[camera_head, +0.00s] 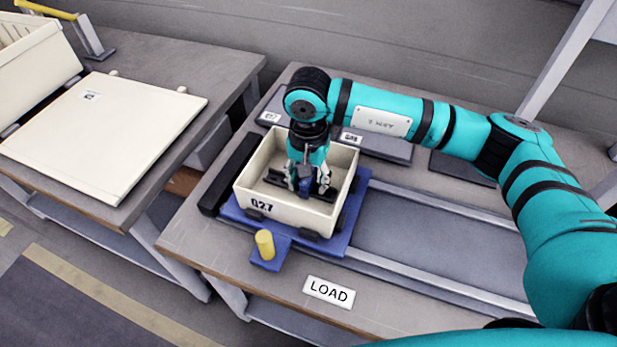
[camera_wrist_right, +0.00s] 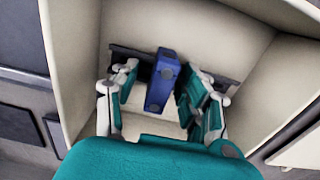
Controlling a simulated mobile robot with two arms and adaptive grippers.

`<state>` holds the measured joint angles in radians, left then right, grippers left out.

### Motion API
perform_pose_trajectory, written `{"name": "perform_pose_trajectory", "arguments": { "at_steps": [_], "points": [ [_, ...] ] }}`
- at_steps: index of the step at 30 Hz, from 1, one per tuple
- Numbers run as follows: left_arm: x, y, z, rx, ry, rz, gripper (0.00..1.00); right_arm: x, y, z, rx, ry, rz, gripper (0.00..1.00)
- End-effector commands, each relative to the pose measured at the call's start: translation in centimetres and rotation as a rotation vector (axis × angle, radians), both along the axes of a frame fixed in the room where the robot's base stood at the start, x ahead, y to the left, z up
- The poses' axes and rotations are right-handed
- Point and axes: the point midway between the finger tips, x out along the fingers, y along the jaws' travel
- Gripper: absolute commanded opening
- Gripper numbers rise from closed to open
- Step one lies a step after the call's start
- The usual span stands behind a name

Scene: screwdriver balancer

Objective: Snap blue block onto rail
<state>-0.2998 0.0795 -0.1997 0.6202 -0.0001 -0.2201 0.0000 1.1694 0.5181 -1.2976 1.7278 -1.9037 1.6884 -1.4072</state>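The blue block (camera_wrist_right: 163,80) stands inside the cream bin, between the fingers of my right gripper (camera_wrist_right: 162,88). The fingers are spread on both sides of it, with a visible gap on the left; contact on the right is unclear. In the head view the blue block (camera_head: 305,187) is partly hidden by the right gripper (camera_head: 309,184), which reaches down into the bin. A dark rail (camera_wrist_right: 129,53) runs across the bin floor behind the block; it also shows in the head view (camera_head: 276,180). Whether the block is seated on the rail cannot be told. My left gripper is not in view.
The cream bin (camera_head: 275,208), marked 027, sits on a blue carriage (camera_head: 352,225) with a yellow knob (camera_head: 265,243). A LOAD label (camera_head: 329,291) is on the table front. A side table at left holds a cream panel (camera_head: 100,130). The bin walls surround my right gripper closely.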

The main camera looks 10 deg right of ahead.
Motion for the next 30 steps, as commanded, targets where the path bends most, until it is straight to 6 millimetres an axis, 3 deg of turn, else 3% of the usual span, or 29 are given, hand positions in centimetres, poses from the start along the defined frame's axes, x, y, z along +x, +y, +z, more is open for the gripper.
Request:
{"name": "perform_pose_trajectory", "arguments": {
  "at_steps": [8, 22, 30],
  "points": [
    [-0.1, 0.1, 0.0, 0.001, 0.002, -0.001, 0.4, 0.0, 0.0, 0.5, 0.001, -0.002, 0.0, 0.46],
    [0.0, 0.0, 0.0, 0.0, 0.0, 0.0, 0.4, 0.0, 0.0, 9.5, 0.001, -0.004, 0.001, 0.46],
    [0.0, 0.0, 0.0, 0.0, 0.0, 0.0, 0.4, 0.0, 0.0, 11.9, 0.0, -0.001, -0.001, 0.46]
  ]
}}
